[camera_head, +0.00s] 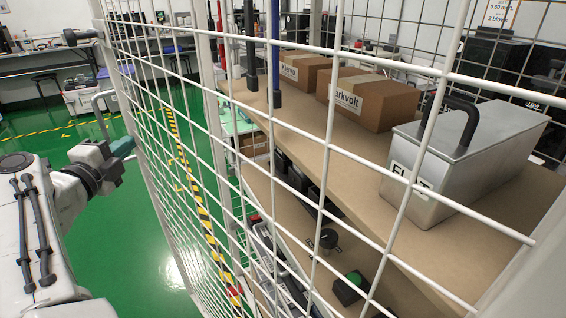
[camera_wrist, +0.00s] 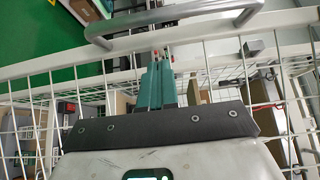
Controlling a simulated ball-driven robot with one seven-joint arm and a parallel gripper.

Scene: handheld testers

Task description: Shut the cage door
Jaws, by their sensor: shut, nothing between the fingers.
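The cage door (camera_head: 150,92) is a white wire-mesh panel running from the far left edge toward the near right in the head view. Its frame and mesh also cross the wrist view (camera_wrist: 85,69). A grey bar handle (camera_head: 97,112) stands out from the door's left edge; the wrist view shows the handle (camera_wrist: 172,14) ahead of the fingers. My gripper (camera_head: 130,145) has its teal fingers together and empty, close to the mesh just below the handle. The fingers (camera_wrist: 157,62) point toward the door frame. Contact with the door cannot be told, nor how far the door stands open.
Behind the mesh, a wooden shelf (camera_head: 345,181) bears cardboard boxes (camera_head: 372,98) and a silver case (camera_head: 470,150). A lower shelf holds handheld devices. Yellow-black tape (camera_head: 200,200) marks the green floor (camera_head: 128,235). Benches and stools (camera_head: 45,85) stand at the back left.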

